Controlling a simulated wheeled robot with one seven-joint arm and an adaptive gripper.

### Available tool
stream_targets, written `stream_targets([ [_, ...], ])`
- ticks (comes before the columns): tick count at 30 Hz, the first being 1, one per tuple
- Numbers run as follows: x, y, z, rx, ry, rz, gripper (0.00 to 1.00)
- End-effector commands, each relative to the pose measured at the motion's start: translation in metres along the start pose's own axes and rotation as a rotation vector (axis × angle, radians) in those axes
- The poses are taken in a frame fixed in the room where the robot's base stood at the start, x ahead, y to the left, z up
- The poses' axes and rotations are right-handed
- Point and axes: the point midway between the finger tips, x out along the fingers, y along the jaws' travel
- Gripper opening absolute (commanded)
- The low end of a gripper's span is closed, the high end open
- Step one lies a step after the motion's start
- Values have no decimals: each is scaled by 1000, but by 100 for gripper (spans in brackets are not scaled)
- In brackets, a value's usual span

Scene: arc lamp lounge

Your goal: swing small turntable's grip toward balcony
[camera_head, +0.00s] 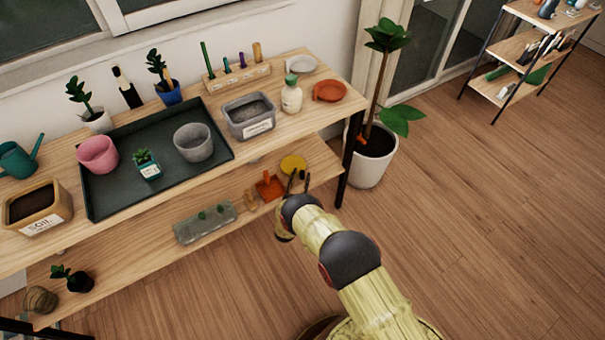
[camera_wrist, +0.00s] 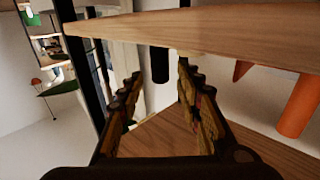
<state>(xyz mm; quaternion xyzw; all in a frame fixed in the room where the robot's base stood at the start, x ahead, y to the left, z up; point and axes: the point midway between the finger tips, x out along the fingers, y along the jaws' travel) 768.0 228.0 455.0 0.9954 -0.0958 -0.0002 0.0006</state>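I cannot tell for certain which thing is the small turntable. A round orange-red piece (camera_head: 330,91) with a short stub on its left lies at the right end of the upper shelf. A yellow disc (camera_head: 293,163) lies on the lower shelf, beside an orange block with an upright post (camera_head: 268,187). My gripper (camera_head: 299,182) is at the front edge of the lower shelf, close to both. In the wrist view my gripper (camera_wrist: 155,105) is open, its fingers apart with nothing between them. An orange cylinder (camera_wrist: 300,105) shows at the right, outside the fingers.
A wooden board (camera_wrist: 200,35) crosses above the fingers in the wrist view. A black shelf leg (camera_head: 348,155) and a potted plant (camera_head: 372,160) stand right of my gripper. A grey tray (camera_head: 205,222) lies left on the lower shelf. The floor (camera_head: 480,220) to the right is clear.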

Motion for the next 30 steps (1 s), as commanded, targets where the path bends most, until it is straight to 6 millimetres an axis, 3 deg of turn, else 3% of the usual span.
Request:
stream_targets([
  [6, 24, 0, 1, 2, 1, 0, 35],
  [17, 29, 0, 0, 1, 0, -1, 34],
  [30, 28, 0, 0, 1, 0, -1, 9],
])
